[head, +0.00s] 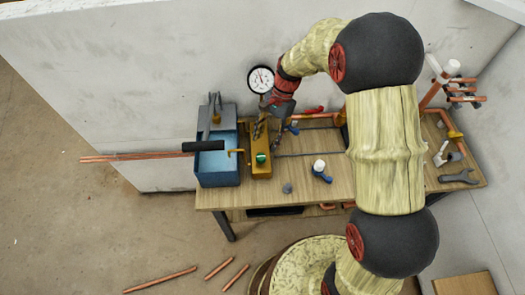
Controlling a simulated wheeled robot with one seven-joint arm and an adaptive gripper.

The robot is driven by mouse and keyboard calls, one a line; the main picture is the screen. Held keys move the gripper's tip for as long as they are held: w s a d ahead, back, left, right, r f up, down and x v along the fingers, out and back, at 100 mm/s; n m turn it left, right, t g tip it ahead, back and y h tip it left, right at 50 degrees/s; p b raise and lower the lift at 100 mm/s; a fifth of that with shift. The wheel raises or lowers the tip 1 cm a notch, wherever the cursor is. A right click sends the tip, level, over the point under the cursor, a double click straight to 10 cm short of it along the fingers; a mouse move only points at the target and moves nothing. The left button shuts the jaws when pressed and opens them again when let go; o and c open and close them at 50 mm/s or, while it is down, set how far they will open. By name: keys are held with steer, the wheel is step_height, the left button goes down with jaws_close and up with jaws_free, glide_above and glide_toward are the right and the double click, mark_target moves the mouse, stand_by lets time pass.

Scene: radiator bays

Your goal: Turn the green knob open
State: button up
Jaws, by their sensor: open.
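The green knob (261,158) sits on top of a yellow block (261,172) near the left part of the wooden bench. My gripper (266,138) is just above and behind the knob, pointing down, with its fingers apart and empty. It appears clear of the knob, though the exact gap cannot be told from this view. Which way the knob is turned is too small to tell.
A blue box (218,172) with a black-handled tool stands left of the block. A pressure gauge (261,80) is behind. A blue-handled valve (321,172) lies right on the bench (300,192). A wrench (459,177) and copper pipes are far right.

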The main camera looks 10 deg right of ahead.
mark_target(261, 156)
steer(key=b+x, duration=0.1)
steer(key=x, duration=0.6)
steer(key=shift+s+f, duration=0.1)
steer(key=shift+f, duration=0.05)
steer(key=shift+c, duration=0.4)
steer(key=c, duration=1.1)
